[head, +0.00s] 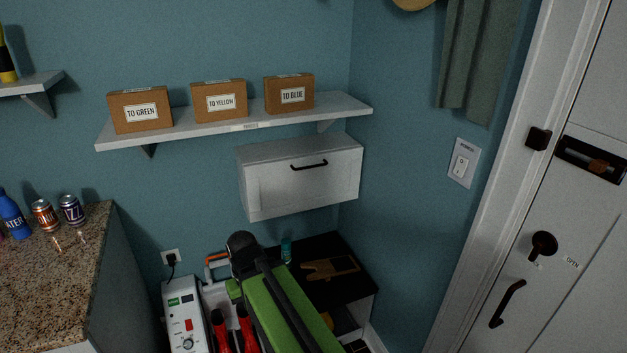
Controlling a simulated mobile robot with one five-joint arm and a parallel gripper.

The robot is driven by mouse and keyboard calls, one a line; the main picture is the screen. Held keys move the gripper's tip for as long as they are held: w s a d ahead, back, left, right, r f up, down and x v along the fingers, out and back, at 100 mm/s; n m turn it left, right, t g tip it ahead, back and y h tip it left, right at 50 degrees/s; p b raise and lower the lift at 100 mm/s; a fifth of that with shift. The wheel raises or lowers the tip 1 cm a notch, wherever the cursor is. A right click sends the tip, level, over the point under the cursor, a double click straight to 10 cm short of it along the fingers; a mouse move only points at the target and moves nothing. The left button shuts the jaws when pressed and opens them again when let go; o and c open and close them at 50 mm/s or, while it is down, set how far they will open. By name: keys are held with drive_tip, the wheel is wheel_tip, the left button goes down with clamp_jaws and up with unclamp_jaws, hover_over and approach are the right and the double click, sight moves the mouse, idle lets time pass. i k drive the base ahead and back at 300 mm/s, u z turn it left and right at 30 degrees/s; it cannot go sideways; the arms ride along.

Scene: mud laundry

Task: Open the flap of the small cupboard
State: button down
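The small cupboard (245,190) is a white box on the blue wall, just below the long shelf and close to the room corner. Its flap (305,188) is a flat white front panel and looks shut. A dark bar handle (309,165) sits near the flap's top edge. A green and black part that looks like my arm rises from the bottom of the view and ends below and left of the cupboard, with no visible contact with the flap. I cannot make out my gripper's fingers.
A shelf (350,107) above holds three labelled cardboard boxes (220,101). Below stand a black-topped unit (345,283) and a white box with a red switch (184,318). A granite counter (45,275) with cans is at left, a white door (560,220) at right.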

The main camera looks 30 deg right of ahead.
sight(274, 188)
drive_tip(key=u, duration=0.35)
drive_tip(key=i, duration=0.95)
